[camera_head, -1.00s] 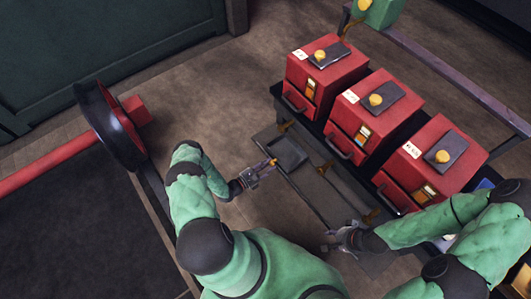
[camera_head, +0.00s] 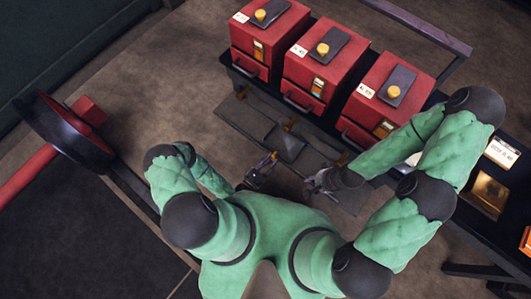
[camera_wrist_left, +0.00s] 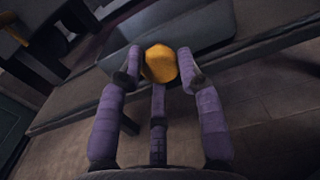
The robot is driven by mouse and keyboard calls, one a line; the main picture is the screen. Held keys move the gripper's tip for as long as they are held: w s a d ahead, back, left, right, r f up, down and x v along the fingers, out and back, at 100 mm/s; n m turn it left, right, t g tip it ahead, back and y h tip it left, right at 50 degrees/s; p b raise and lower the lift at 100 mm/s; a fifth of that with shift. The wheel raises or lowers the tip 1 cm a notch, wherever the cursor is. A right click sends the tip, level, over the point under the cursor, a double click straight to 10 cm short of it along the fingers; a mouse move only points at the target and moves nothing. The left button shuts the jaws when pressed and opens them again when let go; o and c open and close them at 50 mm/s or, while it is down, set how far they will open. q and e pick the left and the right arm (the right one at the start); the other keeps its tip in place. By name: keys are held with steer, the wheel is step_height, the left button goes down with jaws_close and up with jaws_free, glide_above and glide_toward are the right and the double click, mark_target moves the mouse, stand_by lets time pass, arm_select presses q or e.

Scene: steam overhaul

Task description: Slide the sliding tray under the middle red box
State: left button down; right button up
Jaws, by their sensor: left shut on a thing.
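My left gripper (camera_head: 268,162) is at the tray's near edge. In the left wrist view its three purple fingers are shut around a yellow-orange knob (camera_wrist_left: 160,64), with the dark tray (camera_wrist_left: 196,25) just beyond it. My right gripper (camera_head: 314,183) hangs near the rail's right part, apart from the tray; its fingers are too small to read.
A left red box (camera_head: 268,35) and a right red box (camera_head: 390,90) flank the middle one on a dark bench. A black-rimmed wheel (camera_head: 65,135) stands at left. The rail's left stretch is clear.

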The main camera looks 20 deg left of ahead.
arm_select(q)
steer(key=c, duration=0.8)
jaws_free()
steer(key=v, duration=1.2)
steer(key=shift+f, duration=0.1)
